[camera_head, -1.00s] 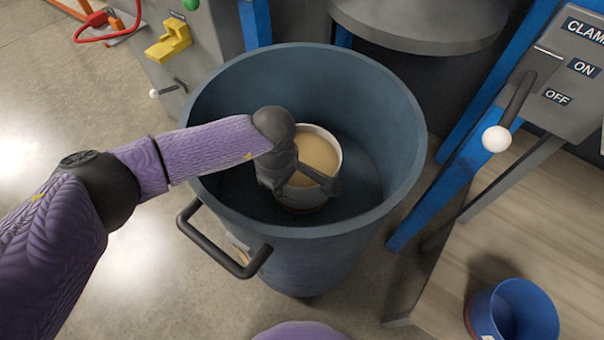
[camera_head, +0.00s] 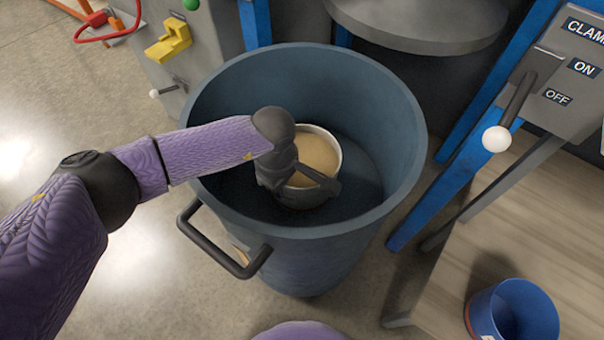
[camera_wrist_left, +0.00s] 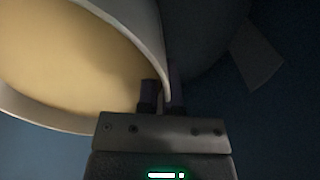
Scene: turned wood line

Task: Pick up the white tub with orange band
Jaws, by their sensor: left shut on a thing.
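The white tub (camera_head: 318,152), with a tan inside, stands inside a large blue-grey bin, near the middle of the head view. Its orange band is hardly visible from here. My left gripper (camera_head: 325,184) reaches down into the bin and is shut on the near side of the tub's wall. In the left wrist view, the tub (camera_wrist_left: 75,60) fills the upper left, and the gripper's two dark fingers (camera_wrist_left: 161,92) straddle its rim, one inside and one outside. The lower part of the tub is partly hidden by the gripper. My right gripper is out of view.
The bin (camera_head: 405,130) has high walls around the tub and arm, with a black handle (camera_head: 222,245) at its front left. A blue cup (camera_head: 535,300) stands on a wooden surface (camera_head: 500,240) at right. Machine panels with levers (camera_head: 515,105) stand behind and right.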

